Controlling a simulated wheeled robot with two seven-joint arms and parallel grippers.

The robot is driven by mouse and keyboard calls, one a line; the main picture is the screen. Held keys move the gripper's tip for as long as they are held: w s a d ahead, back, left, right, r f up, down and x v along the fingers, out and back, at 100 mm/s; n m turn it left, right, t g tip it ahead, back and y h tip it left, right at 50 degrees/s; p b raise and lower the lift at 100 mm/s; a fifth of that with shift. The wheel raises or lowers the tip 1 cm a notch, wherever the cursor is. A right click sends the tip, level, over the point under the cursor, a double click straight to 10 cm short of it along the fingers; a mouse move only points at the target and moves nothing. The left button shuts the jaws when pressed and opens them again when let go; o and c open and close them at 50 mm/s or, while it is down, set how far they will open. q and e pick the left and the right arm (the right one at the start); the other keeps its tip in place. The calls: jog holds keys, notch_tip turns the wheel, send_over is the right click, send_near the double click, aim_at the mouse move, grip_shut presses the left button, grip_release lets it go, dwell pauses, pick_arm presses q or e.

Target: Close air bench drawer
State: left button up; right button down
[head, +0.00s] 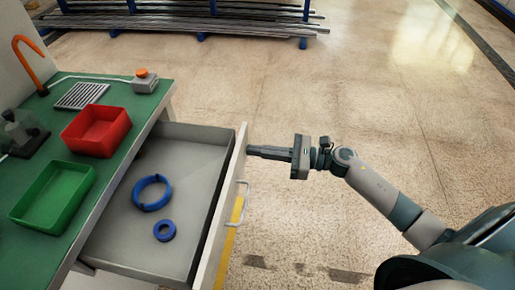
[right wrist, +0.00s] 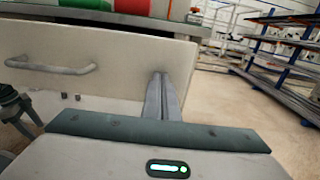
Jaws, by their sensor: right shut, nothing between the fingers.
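The air bench drawer (head: 205,157) is pulled out from under the green-topped bench (head: 45,161). A blue coil (head: 151,205) and a smaller blue ring (head: 165,238) lie inside it. A bar handle (head: 238,203) sits on its front panel; the handle also shows in the right wrist view (right wrist: 50,67). My right gripper (head: 250,151) is shut and empty, its fingertips at the outer face of the front panel, towards its far end and beyond the handle. In the right wrist view the fingers (right wrist: 162,78) point at the panel; they look touching or very near.
A red bin (head: 96,144), a green bin (head: 53,212), an orange-topped button box (head: 145,80) and a grey grille (head: 81,96) are on the bench. A rack of long bars (head: 190,18) stands at the back. The floor to the right is clear.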

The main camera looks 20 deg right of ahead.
pick_arm(q)
jog(key=shift+f, duration=0.1)
pick_arm(e)
jog(key=shift+a, duration=0.2)
jog(key=b, duration=0.2)
send_near(172, 147)
jog(key=r, duration=0.4)
jog(key=shift+s+d, duration=0.2)
jog(key=shift+s, duration=0.15)
jog(key=x, duration=1)
jog(key=shift+f+b, duration=0.1)
jog(key=shift+b, duration=0.3)
jog(key=shift+w+a, duration=0.2)
pick_arm(q)
notch_tip(172, 147, up, 8)
jog(key=shift+s+d, duration=0.15)
jog(key=shift+s, duration=0.2)
pick_arm(e)
jog(key=shift+r, duration=0.2)
jog(key=shift+r, duration=0.1)
pick_arm(q)
jog(key=shift+s, duration=0.15)
